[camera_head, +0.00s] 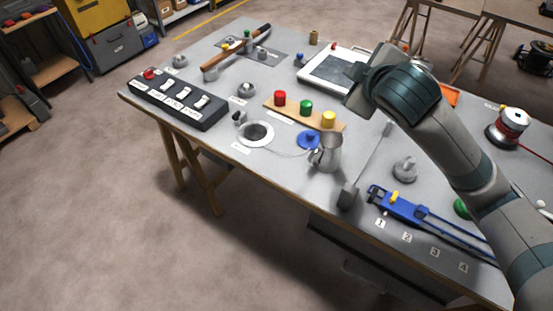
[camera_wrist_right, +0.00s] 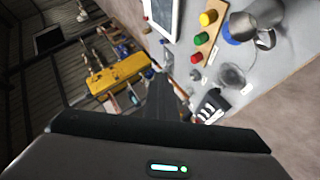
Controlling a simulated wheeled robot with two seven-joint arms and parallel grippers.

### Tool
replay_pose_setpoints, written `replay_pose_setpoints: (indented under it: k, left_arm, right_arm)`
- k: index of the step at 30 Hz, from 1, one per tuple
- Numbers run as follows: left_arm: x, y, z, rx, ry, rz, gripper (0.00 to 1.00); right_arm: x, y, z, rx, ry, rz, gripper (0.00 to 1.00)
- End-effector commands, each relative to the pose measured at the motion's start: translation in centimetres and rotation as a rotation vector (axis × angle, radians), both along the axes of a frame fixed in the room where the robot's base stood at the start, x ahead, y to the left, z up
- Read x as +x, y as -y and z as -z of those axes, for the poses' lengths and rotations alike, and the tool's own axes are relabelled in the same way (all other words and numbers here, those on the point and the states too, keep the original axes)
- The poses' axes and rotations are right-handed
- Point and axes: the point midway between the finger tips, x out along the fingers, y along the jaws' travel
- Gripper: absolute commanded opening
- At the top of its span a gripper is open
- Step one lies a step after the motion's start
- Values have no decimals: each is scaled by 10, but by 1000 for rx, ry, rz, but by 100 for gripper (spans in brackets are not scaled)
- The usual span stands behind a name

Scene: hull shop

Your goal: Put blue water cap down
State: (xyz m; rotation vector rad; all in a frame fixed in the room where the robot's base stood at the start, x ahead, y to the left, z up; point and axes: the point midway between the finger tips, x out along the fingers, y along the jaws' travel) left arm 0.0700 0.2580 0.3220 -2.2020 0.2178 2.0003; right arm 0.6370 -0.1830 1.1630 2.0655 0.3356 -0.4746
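The blue water cap (camera_head: 308,140) is a round blue disc with a raised knob. It appears to lie on the table just behind the metal jug (camera_head: 326,153), right of the white-rimmed round opening (camera_head: 258,122). In the right wrist view the cap (camera_wrist_right: 226,33) is partly hidden by the jug (camera_wrist_right: 262,20). My right gripper (camera_head: 354,103) is over the table, up and right of the cap and apart from it. In the wrist view its fingers (camera_wrist_right: 163,82) overlap, so their gap does not show; I see nothing held. My left gripper is out of view.
A wooden board (camera_head: 291,115) with red, green and yellow caps lies behind the blue cap. A black switch panel (camera_head: 177,104) is at the left edge. A white-framed panel (camera_head: 330,68), a grey long-handled tool (camera_head: 349,190) and a blue strap tool (camera_head: 398,206) also take up room.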

Motion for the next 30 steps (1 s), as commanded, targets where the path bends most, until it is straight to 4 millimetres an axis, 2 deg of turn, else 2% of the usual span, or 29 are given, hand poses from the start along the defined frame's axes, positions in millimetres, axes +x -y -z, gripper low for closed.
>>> replay_pose_setpoints:
  k: [5, 9, 15, 18, 23, 30]
  left_arm:
    - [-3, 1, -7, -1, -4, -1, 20]
    - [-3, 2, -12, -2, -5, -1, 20]
    - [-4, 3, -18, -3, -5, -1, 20]
    - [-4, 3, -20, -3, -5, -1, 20]
    - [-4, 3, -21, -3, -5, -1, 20]
    - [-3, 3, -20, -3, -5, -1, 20]
  right_arm:
    - [23, -39, 49, -1, 1, -89, 0]
    - [34, -77, 100, -17, 22, -178, 0]
    - [32, -128, 170, -50, 65, -299, 0]
    - [27, -145, 192, -65, 87, -342, 0]
    - [21, -160, 211, -79, 103, -379, 0]
    - [20, -162, 213, -80, 108, -385, 0]
